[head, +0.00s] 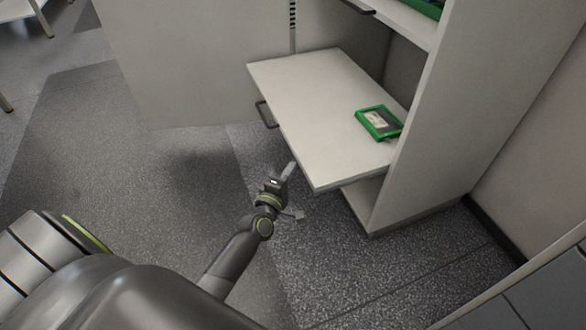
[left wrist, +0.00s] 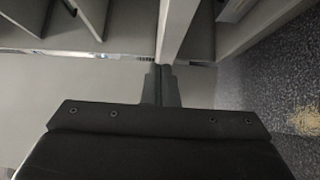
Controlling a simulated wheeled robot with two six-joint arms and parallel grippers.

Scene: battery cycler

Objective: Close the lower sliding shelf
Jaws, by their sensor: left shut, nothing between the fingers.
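The lower sliding shelf (head: 310,95) is a pale flat board pulled well out of the white cabinet. A dark handle (head: 265,114) is on its front edge. A green-framed device (head: 379,122) lies on the shelf near the cabinet side. My left gripper (head: 287,173) is shut and empty, close to the shelf's near front corner in the head view. I cannot tell whether it touches the shelf. The closed fingers also show in the left wrist view (left wrist: 160,86), with pale panels beyond them. My right gripper is not in view.
The cabinet's side panel (head: 470,100) stands right of the shelf. An upper shelf (head: 408,22) with a dark handle and a green item is above. The grey floor (head: 150,170) left of the shelf is clear. A grey surface (head: 550,295) is at the lower right.

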